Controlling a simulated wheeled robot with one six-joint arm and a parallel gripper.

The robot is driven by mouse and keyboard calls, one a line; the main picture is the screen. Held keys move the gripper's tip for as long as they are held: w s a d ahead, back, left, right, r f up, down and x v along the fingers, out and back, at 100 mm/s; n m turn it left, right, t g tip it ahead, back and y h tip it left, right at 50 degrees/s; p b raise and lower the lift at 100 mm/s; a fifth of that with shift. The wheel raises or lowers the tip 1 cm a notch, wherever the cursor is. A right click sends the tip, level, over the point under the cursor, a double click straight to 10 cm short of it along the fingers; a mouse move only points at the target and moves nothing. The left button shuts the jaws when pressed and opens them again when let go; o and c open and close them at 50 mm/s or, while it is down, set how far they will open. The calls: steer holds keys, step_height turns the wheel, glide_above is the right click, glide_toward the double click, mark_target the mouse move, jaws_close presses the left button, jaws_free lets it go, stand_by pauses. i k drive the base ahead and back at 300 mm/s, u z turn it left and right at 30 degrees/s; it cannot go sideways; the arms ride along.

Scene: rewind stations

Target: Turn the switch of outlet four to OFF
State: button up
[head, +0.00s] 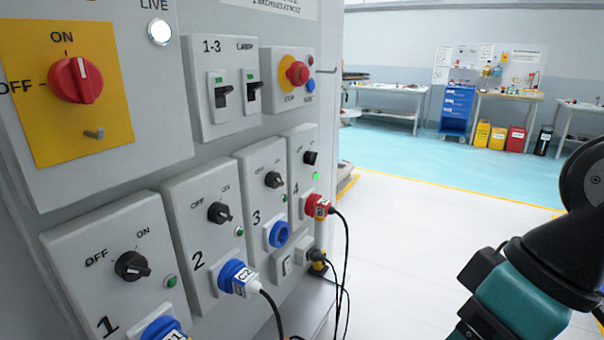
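Outlet four is the rightmost panel (296,140) in the lower row on the grey cabinet. Its black rotary switch (310,157) is small and seen at a steep angle, and I cannot read its position. A green lamp (316,176) below the switch looks lit. A red plug (318,205) with a black cable sits in this outlet. Teal and black parts of my arm show at the lower right, well apart from the panel. My gripper's fingers are not visible.
Outlets one (132,265), two (219,212) and three (273,179) stand to the left. Above are a red main switch (75,80), two breakers and a red stop button (297,73). Cables hang below outlet four. The white floor (420,260) to the right is clear.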

mark_target(310, 157)
steer(key=z, duration=0.55)
steer(key=i, duration=1.1)
steer(key=u, duration=0.35)
